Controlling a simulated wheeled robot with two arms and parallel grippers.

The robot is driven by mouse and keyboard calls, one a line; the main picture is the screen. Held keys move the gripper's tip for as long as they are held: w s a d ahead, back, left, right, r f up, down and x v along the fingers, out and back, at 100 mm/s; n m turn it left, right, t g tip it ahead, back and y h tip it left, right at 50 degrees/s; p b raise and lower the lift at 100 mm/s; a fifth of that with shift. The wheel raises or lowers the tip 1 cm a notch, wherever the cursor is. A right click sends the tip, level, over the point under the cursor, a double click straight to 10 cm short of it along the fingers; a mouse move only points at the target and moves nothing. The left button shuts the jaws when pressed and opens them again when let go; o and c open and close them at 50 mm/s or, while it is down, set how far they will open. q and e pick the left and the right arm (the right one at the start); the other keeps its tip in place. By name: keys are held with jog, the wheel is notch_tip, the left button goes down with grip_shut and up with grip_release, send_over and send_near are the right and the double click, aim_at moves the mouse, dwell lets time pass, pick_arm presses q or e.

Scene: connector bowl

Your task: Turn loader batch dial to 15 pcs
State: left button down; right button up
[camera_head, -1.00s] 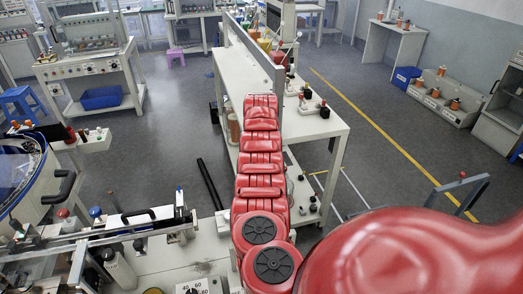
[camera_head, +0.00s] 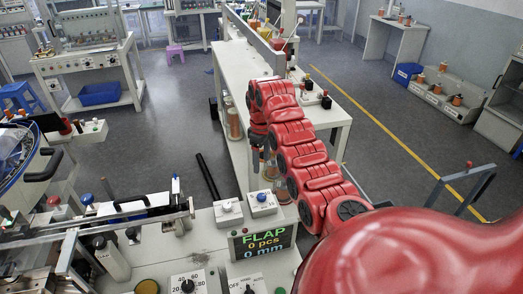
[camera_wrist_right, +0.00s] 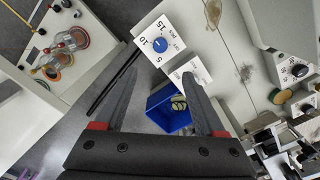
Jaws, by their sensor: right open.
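The batch dial is a blue knob (camera_wrist_right: 160,44) on a white plate marked 5, 10, 15 and "pcs", at the upper middle of the right wrist view. In the head view a blue knob on a white box (camera_head: 262,197) stands beside the display (camera_head: 263,242), which reads "FLAP 0 pcs 0 mm". Where the knob points is too small to tell. My right gripper (camera_wrist_right: 160,66) is open and empty, its fingers either side of the dial's line of sight, apparently short of it. My left gripper is out of view.
Another white box (camera_head: 228,211) sits left of the blue knob. Black dials (camera_head: 187,286) lie in front. A metal rail (camera_head: 95,238) runs along the left. A blue bin (camera_wrist_right: 168,108) shows beyond the fingers.

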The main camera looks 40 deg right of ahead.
jog(key=p, duration=0.3)
send_over(262, 196)
notch_tip(262, 196, down, 9)
jog(key=shift+a+f, duration=0.1)
jog(key=shift+f, duration=0.05)
notch_tip(262, 196, down, 7)
jog(key=shift+w+r, duration=0.1)
grip_shut()
